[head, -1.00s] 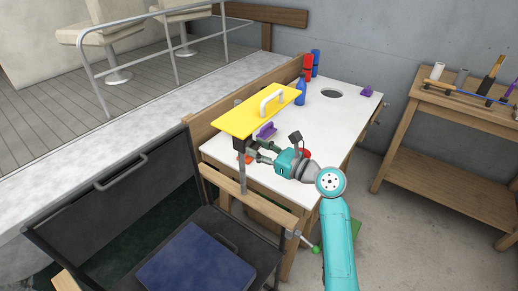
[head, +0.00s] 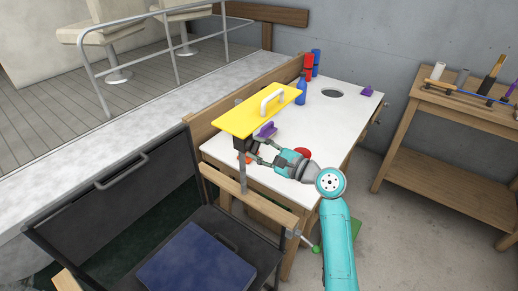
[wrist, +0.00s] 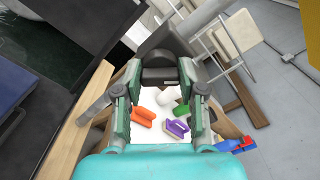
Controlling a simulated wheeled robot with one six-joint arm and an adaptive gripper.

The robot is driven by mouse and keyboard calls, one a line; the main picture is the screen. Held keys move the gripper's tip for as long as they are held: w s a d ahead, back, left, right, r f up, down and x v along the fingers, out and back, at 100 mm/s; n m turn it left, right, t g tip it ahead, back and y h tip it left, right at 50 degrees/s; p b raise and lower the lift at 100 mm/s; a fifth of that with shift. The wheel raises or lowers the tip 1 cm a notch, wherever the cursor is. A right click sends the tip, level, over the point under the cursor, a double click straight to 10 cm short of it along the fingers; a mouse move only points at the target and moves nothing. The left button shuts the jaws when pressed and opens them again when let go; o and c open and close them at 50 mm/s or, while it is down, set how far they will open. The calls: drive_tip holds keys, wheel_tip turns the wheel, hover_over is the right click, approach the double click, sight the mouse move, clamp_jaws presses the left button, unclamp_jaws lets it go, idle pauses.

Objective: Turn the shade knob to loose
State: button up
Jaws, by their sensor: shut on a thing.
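The yellow shade (head: 245,115) with a white handle is mounted on a grey metal post (head: 242,178) at the table's left edge. A dark knob (wrist: 160,76) sits between my gripper's two fingers in the wrist view. My gripper (head: 254,151) reaches in under the shade from the right and is shut on this knob beside the post. In the head view the knob is mostly hidden by the fingers and the shade, and I cannot read any marking on it.
The white tabletop (head: 320,125) holds a purple object (head: 265,130), a blue bottle (head: 301,94) and red and blue containers behind it. A wooden shelf (head: 440,150) is at right.

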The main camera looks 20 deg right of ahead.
drive_tip(key=n, duration=0.4)
drive_tip(key=shift+f, duration=0.1)
drive_tip(key=shift+n, duration=1.9)
drive_tip(key=shift+f+n, duration=0.1)
drive_tip(key=shift+n, duration=0.2)
drive_tip(key=o, duration=1.1)
drive_tip(key=shift+o, duration=0.2)
drive_tip(key=shift+s, duration=0.1)
drive_tip(key=v, duration=1.2)
